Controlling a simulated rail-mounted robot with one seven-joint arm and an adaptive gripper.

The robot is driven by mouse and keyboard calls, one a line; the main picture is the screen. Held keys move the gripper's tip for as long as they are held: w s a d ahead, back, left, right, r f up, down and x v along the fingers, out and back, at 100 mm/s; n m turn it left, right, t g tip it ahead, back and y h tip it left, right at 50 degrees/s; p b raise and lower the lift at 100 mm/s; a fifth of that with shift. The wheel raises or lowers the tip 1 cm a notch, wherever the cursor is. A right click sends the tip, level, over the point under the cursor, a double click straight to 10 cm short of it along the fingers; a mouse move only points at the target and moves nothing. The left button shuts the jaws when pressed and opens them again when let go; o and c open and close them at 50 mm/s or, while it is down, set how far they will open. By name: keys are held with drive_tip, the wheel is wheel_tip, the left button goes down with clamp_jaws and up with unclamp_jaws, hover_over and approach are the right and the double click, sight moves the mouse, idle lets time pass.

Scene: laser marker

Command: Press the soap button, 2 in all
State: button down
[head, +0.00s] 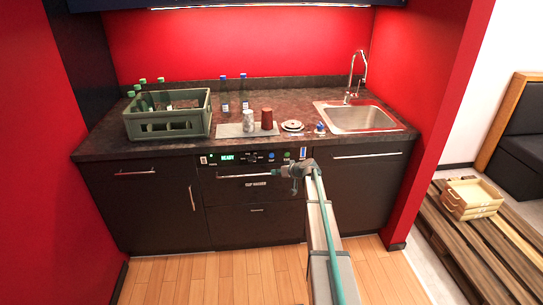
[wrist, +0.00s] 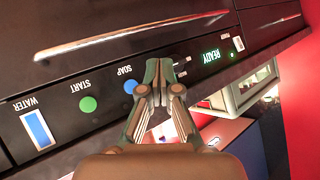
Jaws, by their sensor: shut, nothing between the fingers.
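The soap button (wrist: 130,87) is a round blue knob under the label SOAP on the black front panel (wrist: 60,75). It also shows in the head view (head: 271,156). My gripper (wrist: 158,68) is shut and empty, with its fingertips together just right of the soap button in the wrist view. The button's face is uncovered there. I cannot tell whether the tips touch the panel. In the head view my gripper (head: 284,172) is in front of the panel, just below the row of buttons.
Left of the soap button in the wrist view are the green start button (wrist: 88,104) and the water switch (wrist: 37,130). The READY display (wrist: 212,56) is to the right. A metal handle (wrist: 130,37) sticks out nearby. A bottle crate (head: 168,120) and sink (head: 355,118) are on the counter.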

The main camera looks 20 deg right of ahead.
sight(272, 156)
drive_tip(key=shift+w+d+r+n+t, duration=0.15)
drive_tip(key=shift+w+r+n+t, duration=0.15)
drive_tip(key=shift+n, duration=0.3)
drive_tip(key=shift+w+d+p, duration=0.4)
drive_tip(key=shift+w, duration=1)
drive_tip(key=shift+w+d+p, duration=0.35)
drive_tip(key=shift+w+d, duration=0.1)
drive_tip(key=shift+w, duration=1)
drive_tip(key=shift+w+d+p, duration=0.4)
drive_tip(key=shift+w, duration=1)
drive_tip(key=shift+w+d+f+b, duration=0.15)
drive_tip(key=shift+w+b, duration=0.2)
drive_tip(key=shift+b, duration=0.3)
